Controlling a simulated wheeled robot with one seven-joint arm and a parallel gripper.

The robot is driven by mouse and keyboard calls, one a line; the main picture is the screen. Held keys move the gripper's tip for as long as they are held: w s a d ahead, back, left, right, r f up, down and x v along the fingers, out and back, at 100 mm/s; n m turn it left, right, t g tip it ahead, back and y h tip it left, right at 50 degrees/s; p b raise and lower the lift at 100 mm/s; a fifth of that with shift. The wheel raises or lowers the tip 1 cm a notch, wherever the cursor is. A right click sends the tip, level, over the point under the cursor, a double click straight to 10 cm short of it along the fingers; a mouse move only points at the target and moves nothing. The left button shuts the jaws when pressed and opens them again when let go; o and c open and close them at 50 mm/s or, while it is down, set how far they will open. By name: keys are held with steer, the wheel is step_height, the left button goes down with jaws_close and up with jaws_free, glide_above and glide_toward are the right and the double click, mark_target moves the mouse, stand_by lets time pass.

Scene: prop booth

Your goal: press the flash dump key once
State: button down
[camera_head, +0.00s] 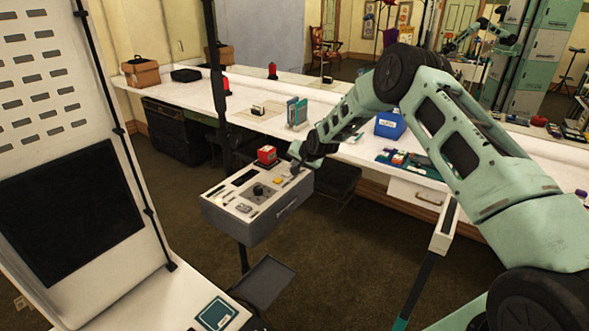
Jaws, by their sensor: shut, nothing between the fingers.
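A grey flash pack (255,205) with a light control top stands on a pole in the middle of the picture. Its top carries a black knob (258,190), a small yellow key (278,181), a red block-like part (267,155) at the far edge and several small switches. Labels are too small to read, so I cannot tell which one is the flash dump key. My gripper (294,169) is shut and empty, pointing down at the far right part of the pack's top. I cannot tell whether its tips touch the panel.
A long white table (350,150) runs behind, with a blue bin (390,124) and small items. A white panel stand (60,150) with a dark pad stands at left. A small dark tray (263,282) sits below the pack. Open carpet lies to the pack's right.

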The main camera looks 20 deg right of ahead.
steer(key=shift+f, duration=0.2)
stand_by(0.3)
steer(key=shift+r, duration=0.85)
steer(key=shift+r+p, duration=0.9)
steer(key=shift+r, duration=1.65)
